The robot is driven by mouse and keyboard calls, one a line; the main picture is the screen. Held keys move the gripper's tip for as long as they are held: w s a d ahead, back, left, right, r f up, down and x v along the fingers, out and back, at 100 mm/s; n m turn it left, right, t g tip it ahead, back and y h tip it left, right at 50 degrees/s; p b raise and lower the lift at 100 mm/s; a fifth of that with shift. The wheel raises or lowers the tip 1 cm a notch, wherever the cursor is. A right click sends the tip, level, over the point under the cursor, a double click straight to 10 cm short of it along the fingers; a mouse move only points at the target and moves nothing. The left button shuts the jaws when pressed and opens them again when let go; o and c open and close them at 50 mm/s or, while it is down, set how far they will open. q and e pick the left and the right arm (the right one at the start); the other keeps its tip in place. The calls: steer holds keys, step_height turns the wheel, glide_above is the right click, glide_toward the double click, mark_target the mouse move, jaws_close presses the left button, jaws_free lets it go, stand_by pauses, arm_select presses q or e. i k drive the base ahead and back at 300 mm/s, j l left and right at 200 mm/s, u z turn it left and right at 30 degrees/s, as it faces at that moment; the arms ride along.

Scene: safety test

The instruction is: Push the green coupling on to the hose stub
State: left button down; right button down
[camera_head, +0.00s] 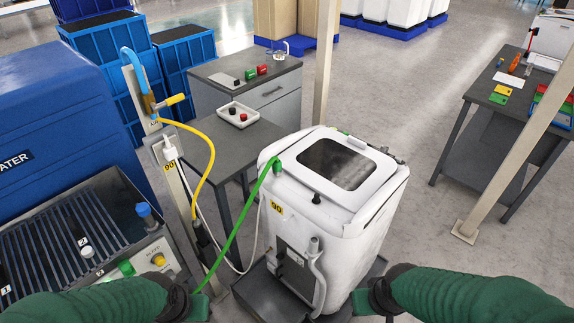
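A green hose (236,226) runs from the top left corner of the white machine (375,200) down to my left gripper. A green fitting (277,165), possibly the coupling, is at its upper end by the machine's rim; I cannot tell how it is seated. On the machine's front are a grey upright fitting (314,244) with a pale hose and a dark fitting (279,256); which is the hose stub is unclear. My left gripper (199,307) is beside the green hose's lower end; its grip is unclear. My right gripper (361,302) is low before the machine, its fingers unclear.
The machine stands in a dark tray (246,291). A post (187,190) with yellow and white hoses stands left of it. A slatted basin (125,218) and blue tank (60,120) are further left.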

mark_target(277, 167)
steer(key=j+z, duration=0.1)
steer(key=z, duration=1.85)
steer(key=k+j, duration=0.1)
steer(key=j, duration=1.1)
steer(key=k+j, duration=0.15)
steer(key=j, duration=0.45)
